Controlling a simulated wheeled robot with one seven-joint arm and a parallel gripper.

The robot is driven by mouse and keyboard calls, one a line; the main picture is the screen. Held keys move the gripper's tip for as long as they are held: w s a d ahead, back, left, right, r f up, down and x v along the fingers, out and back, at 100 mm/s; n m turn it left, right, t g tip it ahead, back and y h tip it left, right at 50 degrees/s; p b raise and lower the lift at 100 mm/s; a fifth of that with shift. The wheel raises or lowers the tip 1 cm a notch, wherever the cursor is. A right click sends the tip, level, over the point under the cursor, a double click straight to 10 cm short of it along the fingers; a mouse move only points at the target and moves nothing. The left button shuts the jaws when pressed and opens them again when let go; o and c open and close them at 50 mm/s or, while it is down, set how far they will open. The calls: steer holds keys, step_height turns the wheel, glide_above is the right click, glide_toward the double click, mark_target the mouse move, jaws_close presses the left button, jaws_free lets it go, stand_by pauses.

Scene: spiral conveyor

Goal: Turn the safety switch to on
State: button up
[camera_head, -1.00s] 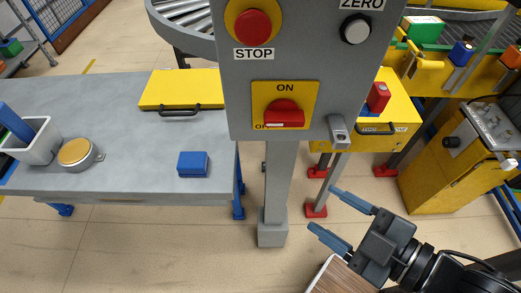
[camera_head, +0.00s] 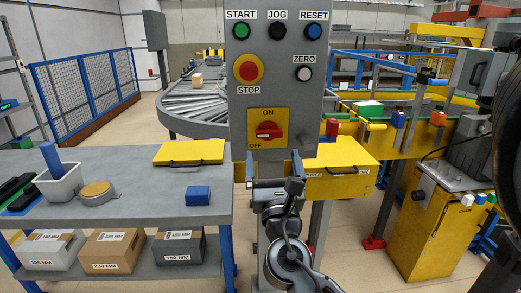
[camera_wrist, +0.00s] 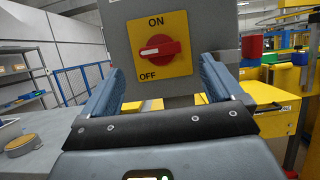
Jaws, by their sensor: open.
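The safety switch is a red rotary knob (camera_head: 268,131) on a yellow plate (camera_head: 284,115) low on the grey control panel (camera_head: 240,150). The plate reads ON at the top and OFF at the lower left. In the wrist view the knob (camera_wrist: 160,48) lies about level, its white mark pointing left, with the plate (camera_wrist: 178,71) around it. My gripper (camera_head: 273,160) is just below the plate in the head view, fingers pointing up. In the wrist view its two fingers (camera_wrist: 158,75) are wide apart, nothing between them, and the knob shows above and between them, apart from both.
Green START (camera_head: 241,31), black JOG (camera_head: 277,30), blue RESET (camera_head: 313,31), white ZERO (camera_head: 303,74) and red STOP (camera_head: 248,69) buttons share the panel. A grey table (camera_head: 130,205) stands left; a yellow box (camera_head: 345,170) is close on the right.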

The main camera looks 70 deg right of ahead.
mark_target(269, 137)
steer(key=p+x, duration=0.2)
steer(key=x, duration=0.4)
steer(key=shift+w+r, duration=0.1)
steer(key=shift+w+d, duration=0.2)
steer(key=shift+d, duration=0.3)
steer(key=c, duration=1)
steer(key=shift+c, duration=0.2)
